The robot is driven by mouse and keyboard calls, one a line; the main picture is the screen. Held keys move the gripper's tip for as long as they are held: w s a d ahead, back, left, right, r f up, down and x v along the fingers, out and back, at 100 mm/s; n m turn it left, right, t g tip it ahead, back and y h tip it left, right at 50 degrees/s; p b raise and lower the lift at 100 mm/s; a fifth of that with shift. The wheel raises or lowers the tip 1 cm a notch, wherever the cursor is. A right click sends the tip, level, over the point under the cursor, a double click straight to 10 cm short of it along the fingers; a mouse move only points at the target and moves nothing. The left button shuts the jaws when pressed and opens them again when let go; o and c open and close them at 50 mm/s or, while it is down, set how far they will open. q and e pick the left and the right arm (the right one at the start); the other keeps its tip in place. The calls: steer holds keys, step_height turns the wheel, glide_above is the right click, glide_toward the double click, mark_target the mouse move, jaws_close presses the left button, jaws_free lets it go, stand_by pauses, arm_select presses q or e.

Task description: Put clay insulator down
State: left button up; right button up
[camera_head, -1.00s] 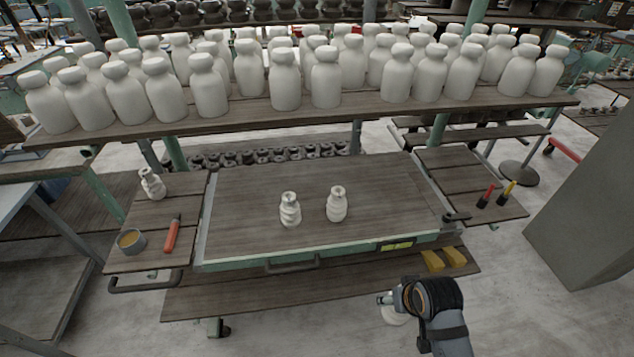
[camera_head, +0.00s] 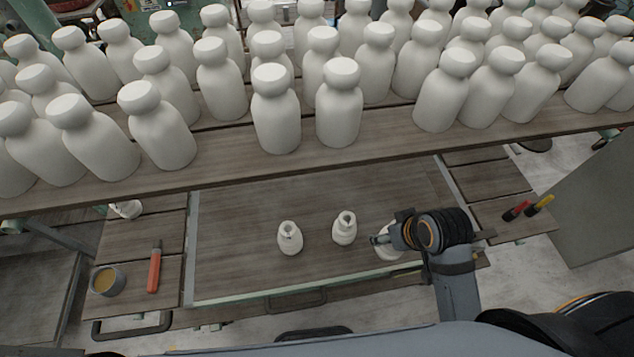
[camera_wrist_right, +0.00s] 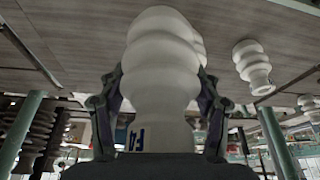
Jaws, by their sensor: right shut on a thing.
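My right gripper (camera_head: 382,240) is shut on a white ribbed clay insulator (camera_head: 389,253), at the right part of the wooden work table (camera_head: 240,215). In the right wrist view the held insulator (camera_wrist_right: 160,75) fills the middle between both fingers, with a dark blue mark on it. I cannot tell whether it touches the tabletop. Two more insulators stand upright on the table to its left, a middle one (camera_head: 344,228) and a left one (camera_head: 290,238). My left gripper is not in view.
A shelf (camera_head: 400,150) crowded with white bottle-shaped pieces spans behind the table. A cup (camera_head: 107,281), an orange-handled tool (camera_head: 154,268) and a partly hidden insulator (camera_head: 126,208) are on the left side boards. Red and yellow tools (camera_head: 528,208) lie right. The table's left half is clear.

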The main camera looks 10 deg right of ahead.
steer(key=shift+w, duration=0.25)
steer(key=shift+s+r, duration=0.15)
steer(key=shift+s, duration=0.15)
steer(key=shift+s+r, duration=0.25)
steer(key=shift+s, duration=0.7)
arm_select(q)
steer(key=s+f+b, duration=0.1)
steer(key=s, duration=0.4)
arm_select(e)
steer(key=shift+w+f, duration=0.1)
steer(key=shift+f, duration=0.1)
steer(key=w+f+b, duration=0.1)
steer(key=b, duration=0.1)
steer(key=w+d+f+b, duration=0.1)
steer(key=b, duration=0.1)
steer(key=shift+w+d, duration=0.1)
steer(key=shift+w, duration=0.2)
arm_select(q)
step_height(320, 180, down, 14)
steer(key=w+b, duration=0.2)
steer(key=b, duration=0.7)
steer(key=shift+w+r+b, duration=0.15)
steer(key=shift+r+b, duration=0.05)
steer(key=shift+b, duration=0.1)
arm_select(e)
steer(key=w+d+f, duration=0.5)
steer(key=w+f, duration=0.2)
steer(key=w, duration=0.2)
steer(key=shift+w+d, duration=0.15)
steer(key=shift+d, duration=0.25)
